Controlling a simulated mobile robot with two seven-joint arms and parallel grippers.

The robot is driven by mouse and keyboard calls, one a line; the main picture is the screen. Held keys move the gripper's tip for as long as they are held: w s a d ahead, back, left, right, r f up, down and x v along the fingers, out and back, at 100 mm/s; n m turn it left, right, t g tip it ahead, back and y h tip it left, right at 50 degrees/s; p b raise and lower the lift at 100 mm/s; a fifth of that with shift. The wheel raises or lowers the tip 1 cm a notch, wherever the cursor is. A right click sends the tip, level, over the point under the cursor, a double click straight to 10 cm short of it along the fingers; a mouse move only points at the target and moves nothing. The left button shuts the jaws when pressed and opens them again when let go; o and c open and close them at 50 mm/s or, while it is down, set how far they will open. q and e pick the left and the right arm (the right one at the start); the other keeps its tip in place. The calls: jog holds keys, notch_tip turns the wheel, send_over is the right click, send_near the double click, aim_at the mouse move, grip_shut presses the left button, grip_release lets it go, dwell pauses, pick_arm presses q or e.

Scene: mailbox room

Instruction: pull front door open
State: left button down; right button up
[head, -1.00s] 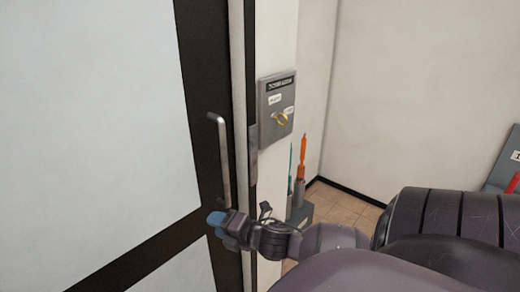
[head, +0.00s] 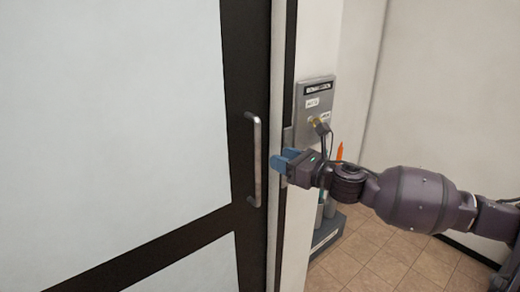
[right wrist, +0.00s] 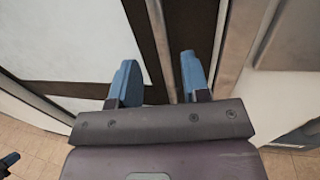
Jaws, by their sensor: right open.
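The front door (head: 240,70) has a dark frame and large pale panels, and it looks closed. Its vertical silver handle (head: 257,165) is on the right stile. My right gripper (head: 278,162) is just to the right of the handle in the head view, with blue fingertips pointing left. My left gripper is not in the head view.
A grey stand (head: 328,230) with upright tools, one orange-tipped (head: 340,150), is on the tiled floor (head: 385,255) below. Floor at the right is clear.

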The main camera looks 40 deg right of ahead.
aim_at(260, 150)
jog(key=shift+p+x, duration=0.3)
jog(key=shift+x, duration=4)
grip_shut()
